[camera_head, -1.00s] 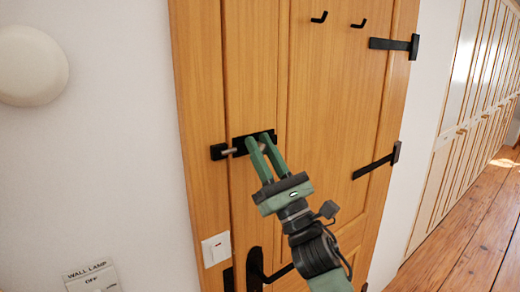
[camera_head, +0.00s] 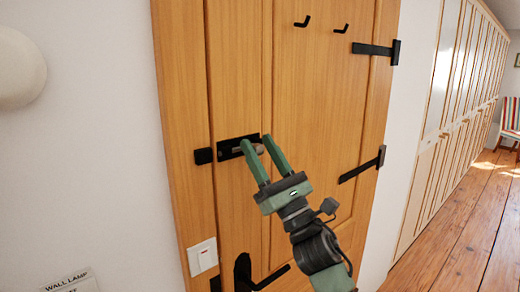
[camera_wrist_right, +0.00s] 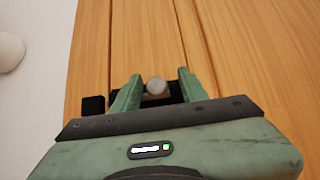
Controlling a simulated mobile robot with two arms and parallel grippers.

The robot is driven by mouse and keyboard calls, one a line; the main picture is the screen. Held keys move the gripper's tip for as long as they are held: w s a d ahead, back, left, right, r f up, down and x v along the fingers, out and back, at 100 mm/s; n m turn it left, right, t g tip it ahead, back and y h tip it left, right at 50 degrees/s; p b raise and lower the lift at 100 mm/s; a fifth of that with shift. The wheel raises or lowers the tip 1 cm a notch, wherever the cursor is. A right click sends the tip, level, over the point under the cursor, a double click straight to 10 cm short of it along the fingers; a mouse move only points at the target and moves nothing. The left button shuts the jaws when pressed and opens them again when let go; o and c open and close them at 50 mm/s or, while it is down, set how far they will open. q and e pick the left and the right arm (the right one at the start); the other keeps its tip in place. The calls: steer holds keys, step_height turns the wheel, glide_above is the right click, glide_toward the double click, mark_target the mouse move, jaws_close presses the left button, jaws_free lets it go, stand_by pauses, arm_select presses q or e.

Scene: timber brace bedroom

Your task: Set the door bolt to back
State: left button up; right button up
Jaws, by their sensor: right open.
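The door bolt (camera_head: 232,148) is a black plate with a pale metal rod on the wooden door (camera_head: 320,110). The black keeper (camera_head: 203,156) sits to its left; no rod shows across the gap between them. The bolt's round knob (camera_head: 260,149) is at the plate's right part. My right gripper (camera_head: 256,141) is open, its green fingers on either side of the knob. In the right wrist view the grey knob (camera_wrist_right: 156,85) stands between the fingertips, with small gaps visible. My left gripper is out of view.
A black door handle (camera_head: 262,276) and a white switch (camera_head: 202,256) are below the bolt. Black hinges (camera_head: 374,48) and two hooks (camera_head: 302,22) are on the door. Wooden floor (camera_head: 460,230) is free to the right.

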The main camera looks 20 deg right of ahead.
steer(key=b+v, duration=0.3)
steer(key=v, duration=0.4)
steer(key=shift+d+f, duration=0.15)
steer(key=shift+d, duration=0.05)
steer(key=shift+s, duration=0.1)
